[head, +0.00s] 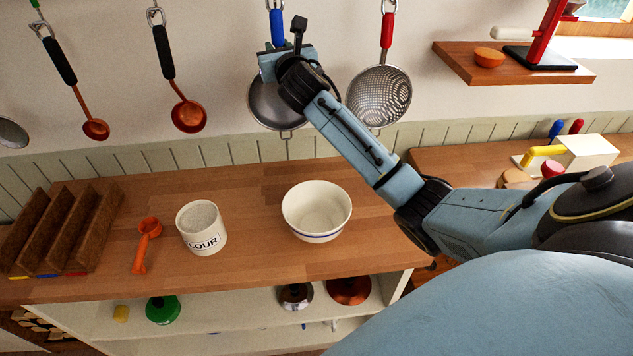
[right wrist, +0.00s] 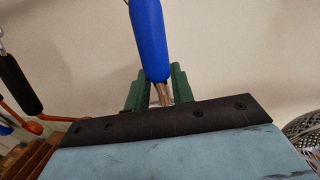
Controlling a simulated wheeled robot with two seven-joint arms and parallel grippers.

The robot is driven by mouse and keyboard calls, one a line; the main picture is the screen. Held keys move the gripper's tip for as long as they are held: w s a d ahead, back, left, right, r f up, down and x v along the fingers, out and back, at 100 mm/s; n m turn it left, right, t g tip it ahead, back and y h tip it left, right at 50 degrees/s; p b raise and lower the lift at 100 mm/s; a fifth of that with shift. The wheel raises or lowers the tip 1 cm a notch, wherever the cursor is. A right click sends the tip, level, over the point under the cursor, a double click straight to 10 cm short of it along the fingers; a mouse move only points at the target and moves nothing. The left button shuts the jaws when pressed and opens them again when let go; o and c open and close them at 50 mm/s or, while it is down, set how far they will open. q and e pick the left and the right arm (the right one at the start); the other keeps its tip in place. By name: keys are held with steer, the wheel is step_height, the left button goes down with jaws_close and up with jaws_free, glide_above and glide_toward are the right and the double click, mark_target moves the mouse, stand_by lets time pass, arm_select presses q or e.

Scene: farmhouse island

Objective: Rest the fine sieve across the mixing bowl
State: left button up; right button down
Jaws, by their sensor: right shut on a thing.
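The fine sieve hangs upright against the back wall, with a blue handle (head: 277,27) and a round grey mesh pan (head: 268,112). My right gripper (head: 281,52) is shut on it at the base of the handle and hides part of its neck. In the right wrist view the blue handle (right wrist: 149,40) rises from between the green fingers (right wrist: 158,90). Whether its top is still on a hook is cut off by the picture edge. The white mixing bowl (head: 316,211) with a blue band stands upright and empty on the wooden counter, below the sieve. My left gripper is not in view.
A red-handled strainer with larger holes (head: 380,95) hangs close right of the sieve. Copper ladles (head: 188,115) hang to the left.

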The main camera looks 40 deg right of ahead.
steer(key=shift+r, duration=0.25)
steer(key=a+v, duration=0.1)
steer(key=v, duration=0.5)
steer(key=shift+a+p, duration=0.15)
steer(key=shift+p, duration=0.25)
stand_by(0.4)
stand_by(0.4)
steer(key=s+a+f, duration=0.1)
steer(key=s+a, duration=0.2)
steer(key=s, duration=0.2)
stand_by(0.9)
steer(key=shift+a+f, duration=0.1)
steer(key=shift+f, duration=0.05)
stand_by(0.6)
